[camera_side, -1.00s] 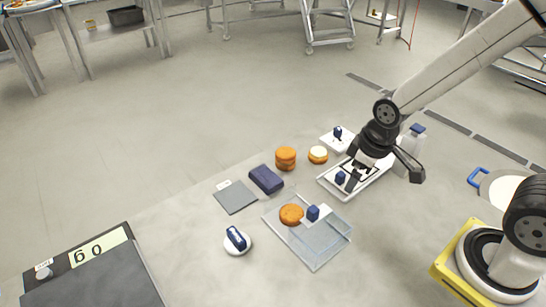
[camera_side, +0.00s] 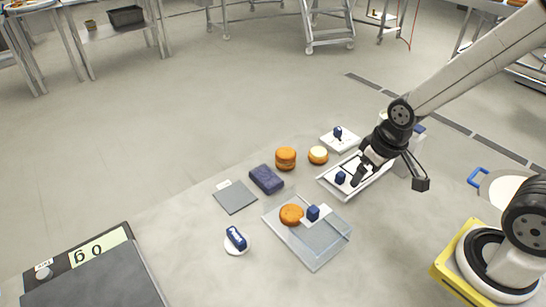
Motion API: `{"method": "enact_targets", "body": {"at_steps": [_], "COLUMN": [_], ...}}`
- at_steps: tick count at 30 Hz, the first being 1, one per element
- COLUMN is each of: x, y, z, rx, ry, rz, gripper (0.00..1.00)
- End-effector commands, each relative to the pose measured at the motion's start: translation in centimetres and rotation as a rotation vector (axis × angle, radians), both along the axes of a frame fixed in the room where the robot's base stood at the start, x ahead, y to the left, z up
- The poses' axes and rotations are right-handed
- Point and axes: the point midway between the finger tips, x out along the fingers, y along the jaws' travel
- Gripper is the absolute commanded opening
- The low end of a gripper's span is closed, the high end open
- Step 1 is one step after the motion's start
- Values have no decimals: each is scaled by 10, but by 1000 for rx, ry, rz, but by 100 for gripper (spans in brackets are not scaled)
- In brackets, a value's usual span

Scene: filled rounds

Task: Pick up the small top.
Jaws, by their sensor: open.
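A plain orange-brown round (camera_side: 291,214) lies in a clear shallow tray (camera_side: 318,264), and looks like a top. A taller orange-brown round (camera_side: 285,159) with a line around its side stands behind it, with a cream-topped round (camera_side: 318,155) to its right. I cannot tell by size alone which piece is the small top. My gripper (camera_side: 359,180) is open over the white tray (camera_side: 325,182) at the right, clear of all the rounds. Its fingertips are small and partly merged in this view.
A blue-handled piece (camera_side: 313,213) shares the clear tray; another (camera_side: 340,178) is in the white tray. A dark blue block (camera_side: 266,180), grey mat (camera_side: 235,199), blue-and-white piece (camera_side: 236,240) and scale (camera_side: 90,275) are left. A bowl (camera_side: 505,188) stands right.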

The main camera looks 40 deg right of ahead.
Motion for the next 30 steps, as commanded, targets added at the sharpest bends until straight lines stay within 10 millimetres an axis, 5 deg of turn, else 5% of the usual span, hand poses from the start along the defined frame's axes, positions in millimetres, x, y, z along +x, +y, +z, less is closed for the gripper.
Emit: {"method": "enact_targets", "body": {"at_steps": [22,30], "x": [1,12], "y": [1,8], "z": [0,-2], "rx": [-2,-37], "ry": [1,19], "rz": [13,188], "gripper": [100,100]}}
